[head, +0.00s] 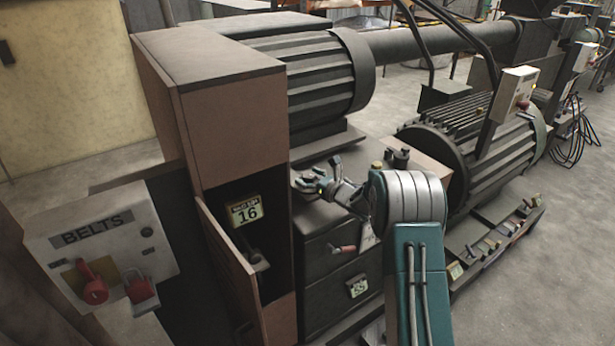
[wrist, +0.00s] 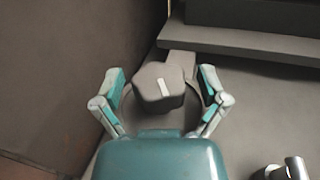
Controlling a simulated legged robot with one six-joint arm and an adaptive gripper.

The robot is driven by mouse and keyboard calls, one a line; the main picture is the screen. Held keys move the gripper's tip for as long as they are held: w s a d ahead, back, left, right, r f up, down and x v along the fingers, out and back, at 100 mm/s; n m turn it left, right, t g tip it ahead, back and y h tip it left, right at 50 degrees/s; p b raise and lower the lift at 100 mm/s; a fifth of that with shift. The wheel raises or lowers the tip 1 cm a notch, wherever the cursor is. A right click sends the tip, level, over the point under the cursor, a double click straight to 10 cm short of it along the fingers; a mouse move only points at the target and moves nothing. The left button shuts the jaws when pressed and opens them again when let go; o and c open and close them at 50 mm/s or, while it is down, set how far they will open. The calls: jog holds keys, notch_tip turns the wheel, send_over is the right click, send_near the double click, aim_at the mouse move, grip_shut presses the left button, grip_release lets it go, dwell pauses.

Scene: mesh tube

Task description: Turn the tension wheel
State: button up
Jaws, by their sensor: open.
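In the wrist view, a dark grey lobed knob with a white stripe (wrist: 158,88), likely the tension wheel, stands on the grey machine top. My gripper (wrist: 162,74) is open, with one teal-padded finger on each side of the knob. Gaps show between both fingers and the knob in this view. The knob's lower edge is close to my teal gripper body, and part of what lies below is hidden. In the head view, my gripper (head: 314,172) is over the top of the dark cabinet (head: 335,237), and I cannot make out the knob clearly there.
A brown housing (head: 233,130) stands left of my gripper, with its lower door (head: 228,262) ajar. A large ribbed motor (head: 315,75) is behind. A small red-handled lever (head: 343,249) sticks out from the cabinet front. The BELTS box (head: 100,235) is at lower left.

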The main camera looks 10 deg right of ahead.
jog(key=c, duration=1.2)
jog(key=shift+o, duration=0.2)
jog(key=shift+m+t+h, duration=0.3)
jog(key=shift+m+t+h, duration=1.2)
jog(key=shift+m+h, duration=0.5)
jog(key=shift+h, duration=0.7)
jog(key=shift+d+r+m+t+h, duration=0.1)
jog(key=shift+m+t+h, duration=0.2)
jog(key=shift+m+h, duration=0.95)
jog(key=shift+h, duration=0.45)
jog(key=o, duration=1.2)
jog(key=shift+w, duration=0.1)
jog(key=shift+c, duration=0.2)
